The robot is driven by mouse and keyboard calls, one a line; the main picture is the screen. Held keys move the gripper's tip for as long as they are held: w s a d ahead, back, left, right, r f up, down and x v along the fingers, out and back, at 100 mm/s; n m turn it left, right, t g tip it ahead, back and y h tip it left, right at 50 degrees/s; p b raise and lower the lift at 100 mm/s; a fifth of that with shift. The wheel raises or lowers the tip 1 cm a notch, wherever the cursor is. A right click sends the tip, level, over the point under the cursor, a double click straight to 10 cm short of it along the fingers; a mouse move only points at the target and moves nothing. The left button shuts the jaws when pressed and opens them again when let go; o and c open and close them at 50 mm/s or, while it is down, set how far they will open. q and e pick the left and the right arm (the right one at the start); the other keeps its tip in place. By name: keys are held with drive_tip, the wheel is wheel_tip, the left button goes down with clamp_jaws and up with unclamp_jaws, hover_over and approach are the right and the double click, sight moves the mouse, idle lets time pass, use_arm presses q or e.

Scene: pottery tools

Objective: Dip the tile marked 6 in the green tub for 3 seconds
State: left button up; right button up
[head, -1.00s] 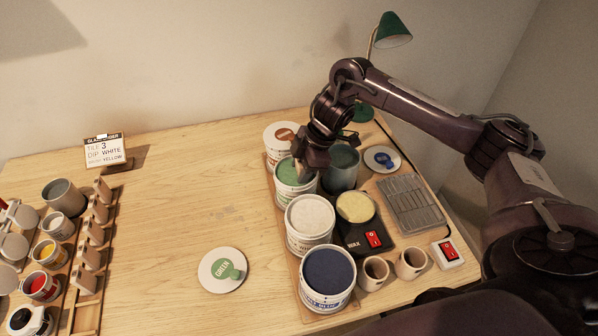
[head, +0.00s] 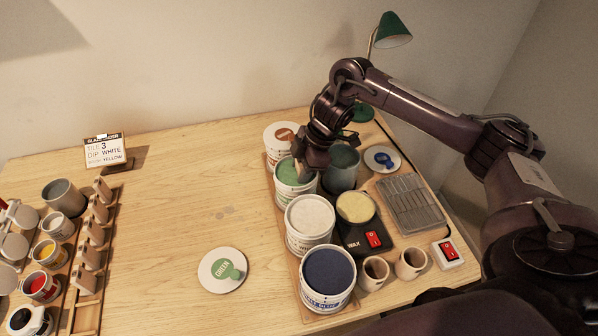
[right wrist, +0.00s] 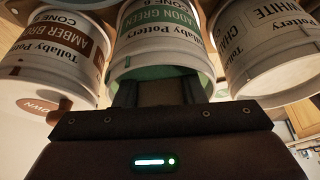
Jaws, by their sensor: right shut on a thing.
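The depth of the piece in the glaze is hidden. My left gripper is out of view.
The white tub (head: 310,218), blue tub (head: 328,275), amber brown tub (head: 280,136) and grey-green tub (head: 343,170) crowd around. A green-marked lid (head: 210,283) lies on the clear table middle. The card (head: 104,151) reads tile 3, dip white. Wax pot and grey rack (head: 425,220) are right.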

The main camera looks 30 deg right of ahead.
sight(299, 162)
drive_tip(key=shift+r+p, duration=3.6)
drive_tip(key=shift+r, duration=0.2)
